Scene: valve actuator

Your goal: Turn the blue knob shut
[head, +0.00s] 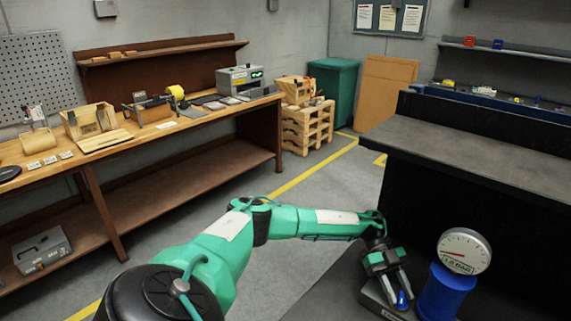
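The blue knob (402,299) is small and sits low on a grey base (374,299) at the bottom right of the head view. My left gripper (401,297) points down over it, with its two light fingers apart and one on either side of the knob. Whether the fingers touch the knob cannot be told. Part of the knob is hidden by the gripper. A blue cylinder (444,294) with a round white dial gauge (464,251) on top stands just right of the gripper. My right gripper is not in view.
A dark bench with a raised grey ledge (480,140) rises behind the gauge. A wooden workbench (150,139) with tools runs along the left wall. Pallets (306,128) and a green bin (334,92) stand at the back. The floor between is clear.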

